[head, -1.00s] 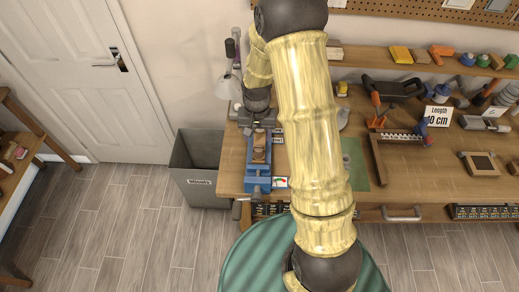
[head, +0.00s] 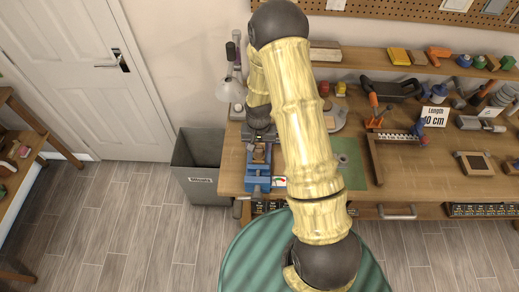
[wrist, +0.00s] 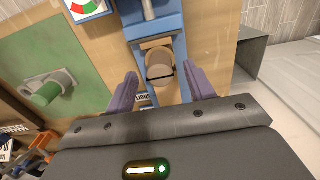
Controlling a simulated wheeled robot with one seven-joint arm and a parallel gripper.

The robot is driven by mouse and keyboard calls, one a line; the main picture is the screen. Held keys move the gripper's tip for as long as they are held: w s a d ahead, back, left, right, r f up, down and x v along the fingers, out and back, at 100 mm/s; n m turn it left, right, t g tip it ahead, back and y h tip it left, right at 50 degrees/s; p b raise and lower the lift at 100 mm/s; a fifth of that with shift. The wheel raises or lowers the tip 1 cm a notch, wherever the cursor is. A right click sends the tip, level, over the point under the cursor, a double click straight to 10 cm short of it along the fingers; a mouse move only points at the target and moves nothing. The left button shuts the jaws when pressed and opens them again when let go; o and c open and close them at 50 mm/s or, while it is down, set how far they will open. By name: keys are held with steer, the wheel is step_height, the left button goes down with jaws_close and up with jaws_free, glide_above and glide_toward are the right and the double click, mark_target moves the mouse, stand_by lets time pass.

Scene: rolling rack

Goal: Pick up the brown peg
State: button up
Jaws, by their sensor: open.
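The brown peg (wrist: 160,76) shows in the wrist view as a tan, round-ended piece with a dark band. It sits at the blue vise (wrist: 159,24), against a light wooden block; whether the vise clamps it I cannot tell. In the head view the vise (head: 258,184) stands at the bench's left end. My gripper (wrist: 161,73) is open, with one purple finger on each side of the peg and visible gaps between. In the head view my gripper (head: 260,147) is just over the vise, and the peg is mostly hidden there.
A grey bin (head: 202,187) stands left of the workbench (head: 228,176). A green mat (wrist: 70,70) holds a grey piece with a green cylinder (wrist: 46,94). A desk lamp (head: 230,90) stands behind the vise. Tools and a shelf fill the right and back.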

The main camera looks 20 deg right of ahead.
steer(key=shift+f+p, duration=0.3)
steer(key=shift+f, duration=0.85)
steer(key=c, duration=1)
